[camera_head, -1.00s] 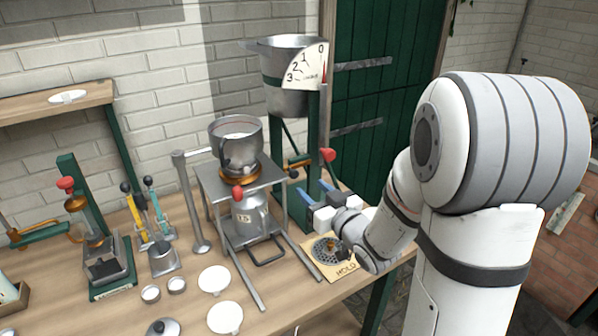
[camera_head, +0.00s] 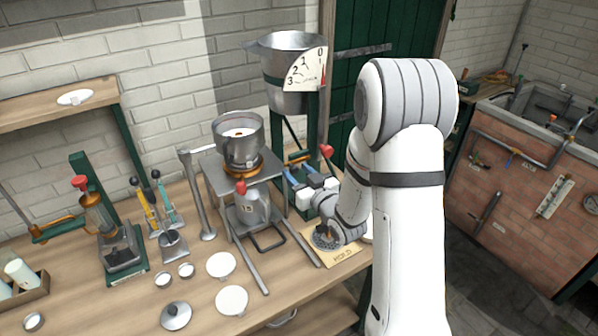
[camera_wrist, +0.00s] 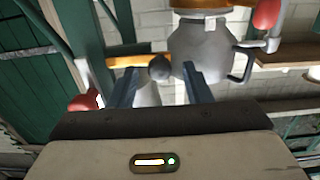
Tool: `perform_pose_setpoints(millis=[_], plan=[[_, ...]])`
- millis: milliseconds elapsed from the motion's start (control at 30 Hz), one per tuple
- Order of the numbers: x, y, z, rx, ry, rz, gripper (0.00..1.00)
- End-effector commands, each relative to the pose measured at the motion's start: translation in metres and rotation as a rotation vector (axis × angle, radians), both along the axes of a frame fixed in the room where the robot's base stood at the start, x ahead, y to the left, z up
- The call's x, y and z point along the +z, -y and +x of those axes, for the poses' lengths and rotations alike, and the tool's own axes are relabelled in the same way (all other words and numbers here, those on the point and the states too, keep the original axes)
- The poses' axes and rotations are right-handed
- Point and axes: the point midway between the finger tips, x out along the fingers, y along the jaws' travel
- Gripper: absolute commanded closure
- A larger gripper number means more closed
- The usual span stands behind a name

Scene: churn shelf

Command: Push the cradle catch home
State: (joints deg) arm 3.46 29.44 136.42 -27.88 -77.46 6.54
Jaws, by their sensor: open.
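A dark round knob (camera_wrist: 159,68) shows between my fingertips in the wrist view; I take it for the cradle catch, but cannot be sure. I cannot tell whether a finger touches it. My gripper (camera_head: 296,176) is open and empty, its two blue fingers pointing left toward the metal stand (camera_head: 262,168). It also shows in the wrist view (camera_wrist: 161,80).
A green post with a hopper (camera_head: 292,70) and dial stands behind my gripper. A red-knobbed lever (camera_head: 326,151) is close above it. A bowl (camera_head: 238,142) sits on the stand. A HOLD plate (camera_head: 340,255) lies under my wrist. White discs (camera_head: 221,264) lie on the bench at front.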

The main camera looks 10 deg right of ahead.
Motion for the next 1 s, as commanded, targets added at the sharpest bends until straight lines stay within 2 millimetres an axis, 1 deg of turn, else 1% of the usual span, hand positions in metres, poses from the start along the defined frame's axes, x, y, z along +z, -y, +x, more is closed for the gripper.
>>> perform_pose_setpoints(millis=[167,700,733,1000], plan=[[-0.0003,0.0000,0.0000,0.000,0.000,0.000,0.55],[-0.0001,0.0001,-0.0002,0.000,0.000,0.000,0.99],[-0.0001,0.0001,-0.0002,0.000,0.000,0.000,1.00],[-0.0002,-0.0001,-0.0001,0.001,0.000,0.000,1.00]])
